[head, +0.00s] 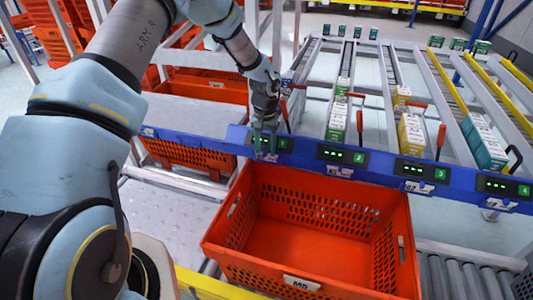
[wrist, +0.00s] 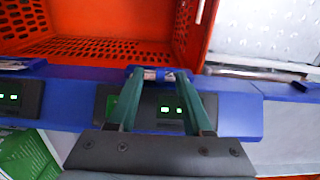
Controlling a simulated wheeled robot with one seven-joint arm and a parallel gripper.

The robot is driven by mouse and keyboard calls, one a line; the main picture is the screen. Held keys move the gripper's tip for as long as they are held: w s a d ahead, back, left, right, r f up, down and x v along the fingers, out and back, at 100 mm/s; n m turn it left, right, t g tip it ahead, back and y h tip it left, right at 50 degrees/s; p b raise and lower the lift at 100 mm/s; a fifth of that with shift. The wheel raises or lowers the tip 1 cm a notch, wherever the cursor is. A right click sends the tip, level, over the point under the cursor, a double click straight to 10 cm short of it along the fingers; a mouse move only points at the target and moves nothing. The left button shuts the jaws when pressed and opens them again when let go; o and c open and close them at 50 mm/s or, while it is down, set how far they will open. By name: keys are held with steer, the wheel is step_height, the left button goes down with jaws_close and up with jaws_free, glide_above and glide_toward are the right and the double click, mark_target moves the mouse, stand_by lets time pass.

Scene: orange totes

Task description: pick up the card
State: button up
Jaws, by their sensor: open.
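My gripper (head: 264,150) points down at the blue rail (head: 310,152), by the leftmost display. In the wrist view my gripper (wrist: 158,72) has its two green fingers apart at the rail's edge. A small pale card (wrist: 150,74) in a holder on that edge shows between the fingertips. I cannot tell whether either finger touches it. In the head view this card is mostly hidden by the gripper. Similar small cards sit below the other displays, such as one under display 2 (head: 340,172) and one under display 3 (head: 416,187).
An empty orange tote (head: 310,285) stands just in front of the rail. Behind the rail, sloped lanes hold green-white cartons (head: 337,122), yellow cartons (head: 411,134) and a teal-white carton (head: 484,143). Red levers (head: 441,138) stick up beside the lanes. More orange totes (head: 190,152) are at left.

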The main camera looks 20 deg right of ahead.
steer(key=shift+f, duration=1.15)
jaws_close()
